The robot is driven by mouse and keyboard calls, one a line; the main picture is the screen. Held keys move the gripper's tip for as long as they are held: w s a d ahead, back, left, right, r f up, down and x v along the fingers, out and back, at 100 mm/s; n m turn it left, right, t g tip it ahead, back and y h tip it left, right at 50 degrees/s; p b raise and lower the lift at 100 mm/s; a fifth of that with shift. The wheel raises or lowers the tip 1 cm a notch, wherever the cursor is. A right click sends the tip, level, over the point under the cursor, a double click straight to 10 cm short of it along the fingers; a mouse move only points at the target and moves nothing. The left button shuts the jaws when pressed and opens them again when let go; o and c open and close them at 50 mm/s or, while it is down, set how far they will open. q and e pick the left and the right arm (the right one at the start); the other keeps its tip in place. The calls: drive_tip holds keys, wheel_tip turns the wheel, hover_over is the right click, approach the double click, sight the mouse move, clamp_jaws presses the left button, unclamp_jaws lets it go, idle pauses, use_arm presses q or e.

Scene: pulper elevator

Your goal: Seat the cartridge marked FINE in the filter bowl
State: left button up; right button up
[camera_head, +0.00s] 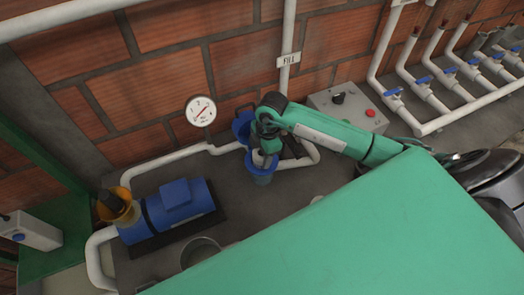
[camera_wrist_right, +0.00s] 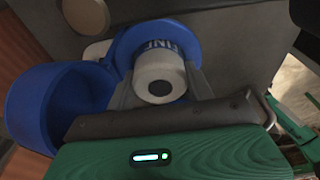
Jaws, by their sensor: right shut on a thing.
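The cartridge (camera_wrist_right: 158,76) is white with a blue band that reads FINE, in the right wrist view. My right gripper (camera_wrist_right: 160,88) is shut on it, with one finger on each side. The round blue filter bowl (camera_wrist_right: 196,32) is around the cartridge's far end in that view; how deep the cartridge sits is hidden. In the head view my right gripper (camera_head: 262,160) points down at the mouth of the blue bowl (camera_head: 262,178), and the cartridge is mostly hidden by it. My left gripper is not in view.
An open blue cup-shaped part (camera_wrist_right: 42,105) is beside the bowl; it shows behind the gripper in the head view (camera_head: 241,124). A blue motor (camera_head: 180,207), a yellow cup (camera_head: 122,210), white pipes (camera_head: 185,152), a gauge (camera_head: 201,110) and a control box (camera_head: 345,108) stand around.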

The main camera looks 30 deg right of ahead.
drive_tip(key=shift+f, duration=0.2)
drive_tip(key=o, duration=1.2)
drive_tip(key=shift+o, duration=0.2)
drive_tip(key=shift+r, duration=0.4)
wheel_tip(320, 180, up, 11)
drive_tip(key=d+b, duration=0.1)
drive_tip(key=b, duration=0.3)
drive_tip(key=shift+d+r, duration=0.2)
drive_tip(key=shift+d, duration=0.2)
